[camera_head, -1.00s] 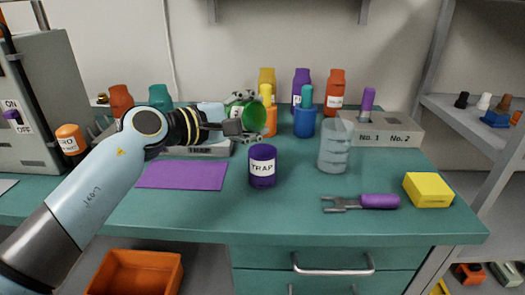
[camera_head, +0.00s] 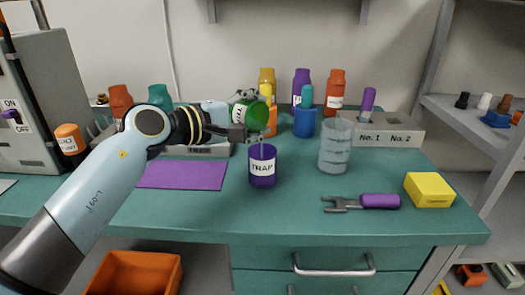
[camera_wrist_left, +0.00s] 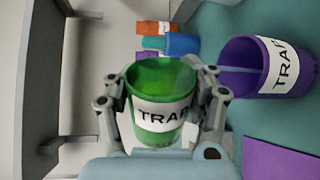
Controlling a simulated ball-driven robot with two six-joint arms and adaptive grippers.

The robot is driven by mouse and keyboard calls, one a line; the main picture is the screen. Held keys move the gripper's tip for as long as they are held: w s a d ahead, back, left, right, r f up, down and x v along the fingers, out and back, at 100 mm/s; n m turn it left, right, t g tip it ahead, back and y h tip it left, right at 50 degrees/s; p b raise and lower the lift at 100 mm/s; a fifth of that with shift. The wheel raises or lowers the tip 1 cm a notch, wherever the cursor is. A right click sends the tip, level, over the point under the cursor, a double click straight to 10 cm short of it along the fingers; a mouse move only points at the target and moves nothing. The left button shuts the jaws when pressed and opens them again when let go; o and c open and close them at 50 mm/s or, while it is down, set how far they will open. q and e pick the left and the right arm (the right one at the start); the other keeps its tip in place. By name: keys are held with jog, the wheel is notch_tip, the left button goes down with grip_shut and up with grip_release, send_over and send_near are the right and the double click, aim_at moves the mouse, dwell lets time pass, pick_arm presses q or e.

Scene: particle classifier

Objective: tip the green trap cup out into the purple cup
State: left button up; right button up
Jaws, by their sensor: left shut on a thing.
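The green trap cup (camera_head: 249,113) is held by my left gripper (camera_head: 258,118), above and just behind the purple cup (camera_head: 263,170). The green cup is tilted, its mouth lower toward the right. A thin pale streak runs between it and the purple cup's mouth. The purple cup stands upright on the bench with a white TRAP label. In the left wrist view, the fingers of my left gripper sit on both sides of the green cup (camera_wrist_left: 155,100), and the purple cup (camera_wrist_left: 245,62) is at right with a pale streak inside. My right gripper is not in view.
A clear beaker (camera_head: 335,148) stands right of the purple cup. A purple-handled fork tool (camera_head: 378,201) and a yellow block (camera_head: 429,190) lie at front right. A purple mat (camera_head: 182,175) lies at left. Several bottles stand along the back. The bench front is clear.

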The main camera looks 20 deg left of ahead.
pick_arm(q)
jog(key=shift+s+d+r+m+t+y+b, duration=0.2)
jog(key=shift+d+m+b, duration=0.1)
jog(key=shift+m+b, duration=0.6)
jog(key=shift+s+d+r+m+t+y+b, duration=0.1)
jog(key=shift+d+m+y+b, duration=0.15)
jog(key=shift+m+b, duration=0.65)
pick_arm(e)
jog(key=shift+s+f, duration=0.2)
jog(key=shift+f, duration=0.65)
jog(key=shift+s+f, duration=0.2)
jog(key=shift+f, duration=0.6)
pick_arm(q)
jog(key=shift+s+d+m+t+y+b, duration=0.1)
jog(key=shift+d+m+t+y+b, duration=0.1)
jog(key=shift+m+b, duration=0.6)
jog(key=shift+s+d+m+t+y+b, duration=0.1)
jog(key=shift+s+d+m+b, duration=0.1)
jog(key=shift+m+b, duration=0.55)
jog(key=shift+s+d+m+t+y+b, duration=0.1)
jog(key=shift+d+m+y+b, duration=0.1)
jog(key=shift+m+b, duration=0.55)
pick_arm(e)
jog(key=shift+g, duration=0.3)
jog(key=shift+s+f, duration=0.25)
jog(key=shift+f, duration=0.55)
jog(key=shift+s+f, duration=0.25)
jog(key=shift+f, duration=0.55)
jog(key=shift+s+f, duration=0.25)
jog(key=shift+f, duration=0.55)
